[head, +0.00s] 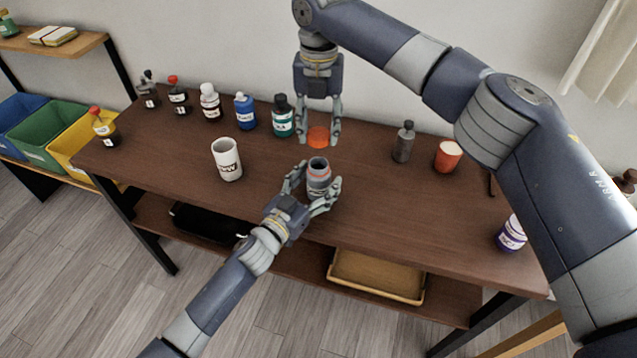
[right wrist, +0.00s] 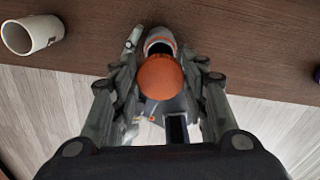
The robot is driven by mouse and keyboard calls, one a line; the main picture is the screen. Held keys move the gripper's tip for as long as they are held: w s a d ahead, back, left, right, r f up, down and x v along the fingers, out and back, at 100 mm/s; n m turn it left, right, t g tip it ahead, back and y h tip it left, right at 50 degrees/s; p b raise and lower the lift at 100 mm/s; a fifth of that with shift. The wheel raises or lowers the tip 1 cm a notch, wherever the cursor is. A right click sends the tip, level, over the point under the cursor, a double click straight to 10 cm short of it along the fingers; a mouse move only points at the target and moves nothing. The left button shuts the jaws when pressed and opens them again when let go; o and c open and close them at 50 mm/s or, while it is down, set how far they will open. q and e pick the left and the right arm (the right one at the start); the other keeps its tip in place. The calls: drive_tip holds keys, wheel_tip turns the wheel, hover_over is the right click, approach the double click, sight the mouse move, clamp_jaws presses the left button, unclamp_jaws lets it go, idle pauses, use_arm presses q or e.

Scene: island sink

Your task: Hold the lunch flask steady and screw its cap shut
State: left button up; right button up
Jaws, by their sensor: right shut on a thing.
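The lunch flask (head: 319,175) stands upright on the brown table, a grey container with an orange-red band and an open dark mouth. Its mouth also shows in the right wrist view (right wrist: 160,46). My left gripper (head: 319,174) is around the flask, one finger on each side, with small gaps seeming to show between fingers and wall. My right gripper (head: 319,134) points down and is shut on the round orange cap (head: 318,138). The cap is above and apart from the flask, slightly behind its mouth in the head view. The cap (right wrist: 160,77) partly hides the flask in the right wrist view.
A white mug (head: 227,165) stands left of the flask. Several bottles line the table's back left. A grey bottle (head: 403,142), an orange cup (head: 447,156) and a purple-labelled jar (head: 511,236) stand to the right. A tray (head: 376,292) sits on the lower shelf.

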use_arm(q)
drive_tip(key=c, duration=1.3)
drive_tip(key=shift+c, duration=0.4)
use_arm(e)
hover_over(318, 173)
drive_tip(key=w, duration=0.3)
drive_tip(key=shift+s+d+f, duration=0.1)
drive_tip(key=shift+f, duration=2.4)
drive_tip(key=shift+f, duration=0.15)
drive_tip(key=shift+f, duration=0.75)
use_arm(q)
clamp_jaws()
use_arm(e)
drive_tip(key=shift+f, duration=0.55)
